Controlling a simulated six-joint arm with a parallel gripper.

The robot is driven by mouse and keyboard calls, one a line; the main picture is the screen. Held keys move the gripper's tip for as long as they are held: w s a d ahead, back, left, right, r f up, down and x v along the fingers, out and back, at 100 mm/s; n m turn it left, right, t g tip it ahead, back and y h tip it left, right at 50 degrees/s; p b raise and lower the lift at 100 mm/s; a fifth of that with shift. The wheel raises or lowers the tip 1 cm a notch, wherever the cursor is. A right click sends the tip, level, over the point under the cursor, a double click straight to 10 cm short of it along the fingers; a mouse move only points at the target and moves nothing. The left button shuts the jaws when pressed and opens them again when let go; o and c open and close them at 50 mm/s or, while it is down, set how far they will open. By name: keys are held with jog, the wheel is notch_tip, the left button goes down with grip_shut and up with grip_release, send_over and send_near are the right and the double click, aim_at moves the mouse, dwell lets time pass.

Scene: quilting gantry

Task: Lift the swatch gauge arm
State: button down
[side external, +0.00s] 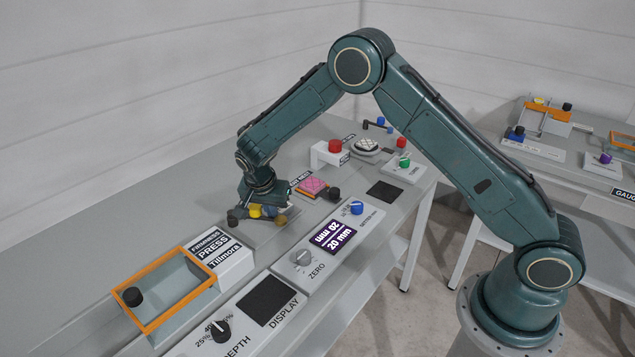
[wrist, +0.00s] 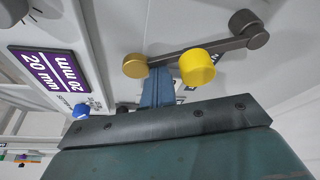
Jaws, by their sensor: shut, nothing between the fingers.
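The swatch gauge arm is a dark bar (wrist: 205,48) with a dark round pivot (wrist: 247,28) at one end, a brass disc (wrist: 135,66) at the other and a yellow knob (wrist: 197,67) along it. In the side view, the yellow knob (side external: 256,211) shows just under my wrist. My gripper (side external: 268,211) is low over the arm. In the wrist view its blue fingers (wrist: 157,85) are shut and empty, between the brass disc and the yellow knob. I cannot tell whether the fingertips touch the bar.
A display reading 20 mm (side external: 333,238) and a blue knob (side external: 357,208) are to the right. A pink swatch (side external: 311,187) lies behind. An orange-framed press (side external: 165,289) and a white labelled block (side external: 218,257) stand at front left. A red button (side external: 335,146) is farther back.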

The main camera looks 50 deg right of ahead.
jog(key=shift+s+a+m+g, duration=0.15)
jog(key=shift+s+a+m, duration=0.1)
jog(key=shift+a+m, duration=0.25)
jog(key=shift+s+a+m+g, duration=0.15)
jog(key=shift+s+a+m, duration=0.05)
jog(key=shift+a+m, duration=0.3)
jog(key=shift+s+a, duration=0.2)
jog(key=shift+a, duration=0.35)
jog(key=shift+w+d, duration=0.1)
jog(key=shift+d, duration=0.5)
jog(key=d, duration=0.3)
jog(key=shift+w+d, duration=0.1)
jog(key=shift+w, duration=0.2)
jog(key=w+v, duration=0.1)
jog(key=v, duration=0.9)
jog(key=shift+s+a, duration=0.3)
jog(key=shift+s, duration=0.05)
